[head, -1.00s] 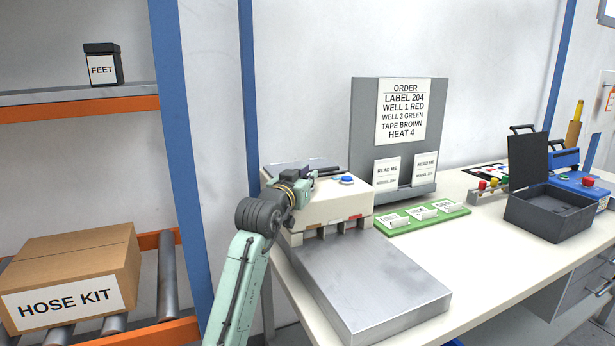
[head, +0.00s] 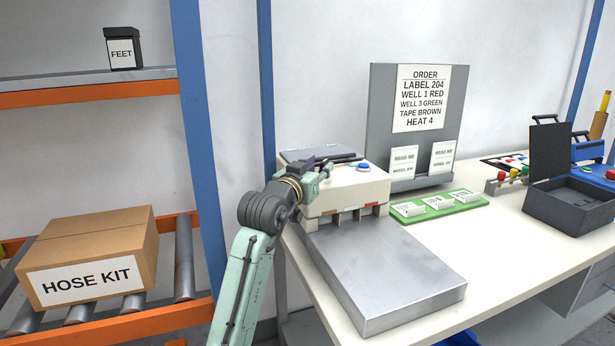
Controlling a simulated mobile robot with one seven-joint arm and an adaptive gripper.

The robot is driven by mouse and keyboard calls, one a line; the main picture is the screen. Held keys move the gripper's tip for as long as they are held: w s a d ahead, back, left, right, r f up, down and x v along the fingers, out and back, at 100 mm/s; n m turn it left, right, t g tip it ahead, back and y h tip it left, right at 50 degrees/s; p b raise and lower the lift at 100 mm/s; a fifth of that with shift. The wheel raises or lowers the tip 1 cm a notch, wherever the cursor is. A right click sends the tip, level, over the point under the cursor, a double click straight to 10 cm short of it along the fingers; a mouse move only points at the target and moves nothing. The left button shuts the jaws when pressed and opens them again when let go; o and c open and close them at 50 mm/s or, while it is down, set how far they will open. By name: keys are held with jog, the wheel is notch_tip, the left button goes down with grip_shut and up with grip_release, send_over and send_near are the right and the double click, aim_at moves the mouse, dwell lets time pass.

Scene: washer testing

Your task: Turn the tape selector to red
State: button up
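A cream machine (head: 347,190) stands on the bench behind a flat metal plate, with a blue button (head: 363,166) on its top. Small coloured marks, a red one among them, show along its front lower edge. I cannot make out the tape selector itself; it may be hidden behind my arm. My gripper (head: 325,165) is over the left part of the machine's top. Its fingers are small and dark here, so I cannot tell whether they are open or shut, or whether they touch anything.
The metal plate (head: 385,275) lies in front of the machine. An order board (head: 415,125) reads "TAPE BROWN". A green card tray (head: 440,206) and a dark open box (head: 570,205) stand to the right. A blue post (head: 200,150) and a roller shelf with a carton (head: 90,255) are at left.

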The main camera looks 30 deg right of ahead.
jog(key=v, duration=0.7)
jog(key=shift+s+a, duration=0.15)
jog(key=shift+a, duration=0.15)
